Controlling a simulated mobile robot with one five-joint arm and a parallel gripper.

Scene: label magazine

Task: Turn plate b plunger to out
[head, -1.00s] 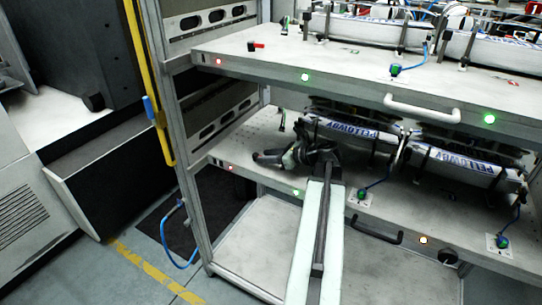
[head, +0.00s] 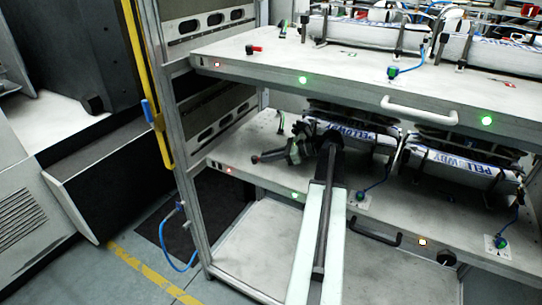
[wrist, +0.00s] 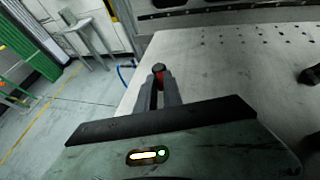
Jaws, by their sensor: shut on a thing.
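The plunger, with a red body and a dark round knob, shows in the wrist view (wrist: 158,78) between my fingertips. My gripper (wrist: 158,92) is shut on it, low over the pale plate (wrist: 205,65). In the head view my gripper (head: 268,156) reaches left over the lower plate (head: 232,152), near its left end. The plunger is small there and mostly covered by the fingers. I cannot read a plate letter or the plunger's in or out mark.
The upper plate (head: 340,62) overhangs the lower one and carries another red and black plunger (head: 254,49). White labelled magazines (head: 455,168) stand right of my arm. A white handle (head: 420,109) and a black handle (head: 378,231) project at the front edges. A frame post (head: 187,190) stands at left.

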